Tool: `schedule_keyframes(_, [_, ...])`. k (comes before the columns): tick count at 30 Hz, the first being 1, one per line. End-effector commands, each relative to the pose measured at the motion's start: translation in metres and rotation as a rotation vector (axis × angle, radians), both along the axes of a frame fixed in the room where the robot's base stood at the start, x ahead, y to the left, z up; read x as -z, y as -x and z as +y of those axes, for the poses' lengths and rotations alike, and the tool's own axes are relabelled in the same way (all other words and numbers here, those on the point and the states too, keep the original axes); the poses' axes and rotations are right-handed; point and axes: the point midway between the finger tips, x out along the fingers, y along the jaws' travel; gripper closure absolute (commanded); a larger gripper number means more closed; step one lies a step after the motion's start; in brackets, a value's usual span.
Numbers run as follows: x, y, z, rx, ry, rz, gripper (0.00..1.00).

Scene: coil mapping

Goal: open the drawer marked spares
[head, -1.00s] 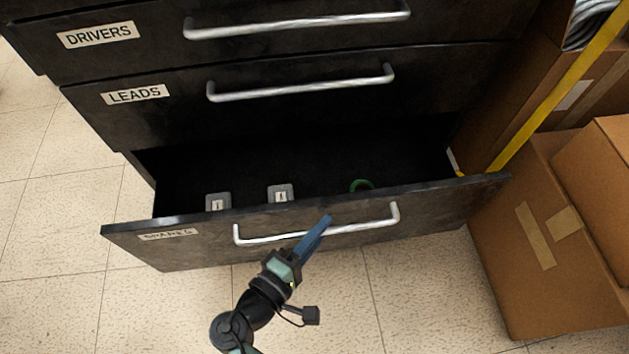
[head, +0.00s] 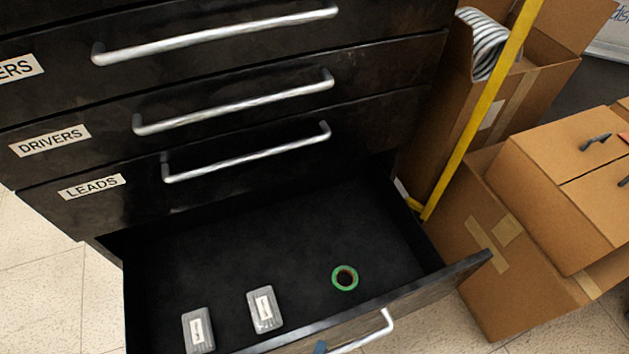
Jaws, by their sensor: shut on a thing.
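The spares drawer (head: 440,285) is the lowest one, and it stands pulled well out in the head view. Its label is below the picture's edge now. Its silver bar handle (head: 372,337) shows only in part at the bottom. My gripper (head: 320,347) shows just as a blue fingertip at the handle, shut on it; the rest is cut off. Inside the drawer lie two small grey labelled boxes, one at the left (head: 198,330) and one nearer the middle (head: 265,309), and a green tape ring (head: 345,278).
The leads drawer (head: 245,150) and the drivers drawer (head: 235,100) above are closed. Cardboard boxes (head: 560,190) stand close on the right, near the open drawer's right end. A yellow upright strip (head: 483,110) stands beside the cabinet.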

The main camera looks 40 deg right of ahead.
Motion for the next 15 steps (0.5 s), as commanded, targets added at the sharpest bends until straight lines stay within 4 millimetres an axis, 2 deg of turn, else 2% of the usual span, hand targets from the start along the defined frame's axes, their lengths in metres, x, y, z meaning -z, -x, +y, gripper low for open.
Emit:
schedule_keyframes(6, [-0.0008, -0.0011, 0.0015, -0.004, -0.001, -0.002, 1.0])
schedule_keyframes(7, [-0.0007, -0.0012, 0.0016, -0.004, -0.001, -0.002, 0.81])
schedule_keyframes(11, [-0.0006, -0.0011, 0.0012, -0.003, 0.0, -0.002, 0.57])
schedule_keyframes(12, [-0.0005, -0.001, 0.001, -0.003, 0.0, -0.002, 0.53])
schedule_keyframes(15, [-0.0003, -0.0008, 0.0007, -0.002, -0.001, -0.001, 0.53])
